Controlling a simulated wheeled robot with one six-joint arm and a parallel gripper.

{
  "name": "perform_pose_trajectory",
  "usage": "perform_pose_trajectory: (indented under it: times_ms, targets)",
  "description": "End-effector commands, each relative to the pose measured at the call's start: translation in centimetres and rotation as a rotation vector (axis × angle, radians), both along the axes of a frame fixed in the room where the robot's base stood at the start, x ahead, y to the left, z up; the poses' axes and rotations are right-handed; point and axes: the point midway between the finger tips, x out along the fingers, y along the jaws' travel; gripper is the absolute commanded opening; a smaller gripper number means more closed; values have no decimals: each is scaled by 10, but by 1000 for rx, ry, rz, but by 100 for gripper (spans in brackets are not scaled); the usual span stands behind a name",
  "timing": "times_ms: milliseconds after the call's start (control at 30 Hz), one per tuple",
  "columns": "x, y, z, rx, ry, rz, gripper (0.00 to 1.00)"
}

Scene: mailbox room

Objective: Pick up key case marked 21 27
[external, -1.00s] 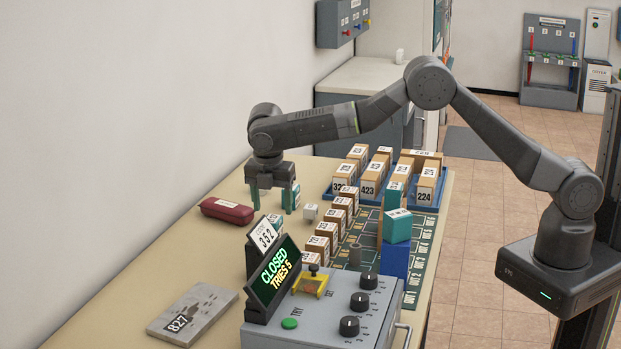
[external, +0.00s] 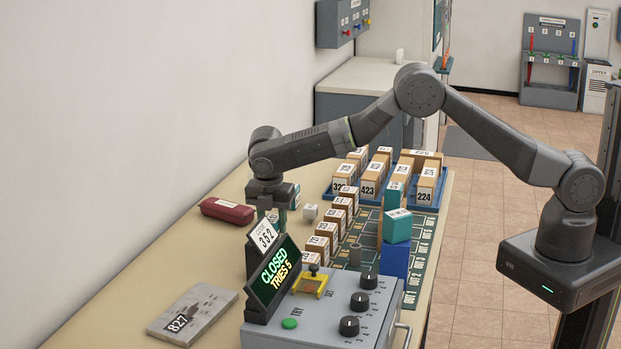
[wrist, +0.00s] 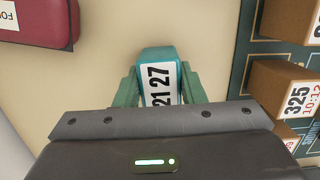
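The key case marked 21 27 (wrist: 160,82) is teal with a white label. In the wrist view it lies between the two green fingers of my gripper (wrist: 161,80), one on each side. The fingertips are close against its sides; whether they press on it cannot be told. In the external view my gripper (external: 271,212) is low over the table behind the lock box's sign, and the case is mostly hidden there.
A dark red case (external: 227,211) lies left of my gripper. The sign (external: 274,272) reading CLOSED, TRIES 5 is in front. A grey plate marked 827 (external: 190,315) lies at front left.

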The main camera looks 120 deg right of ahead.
Motion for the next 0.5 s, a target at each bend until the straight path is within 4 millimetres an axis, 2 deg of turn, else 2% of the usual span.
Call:
perform_pose_trajectory:
  times_ms: [67,333,500]
  targets:
    - [0,0,0,0,0,0,12]
    - [0,0,3,-1,-1,0,12]
    - [1,-1,26,-3,-5,0,12]
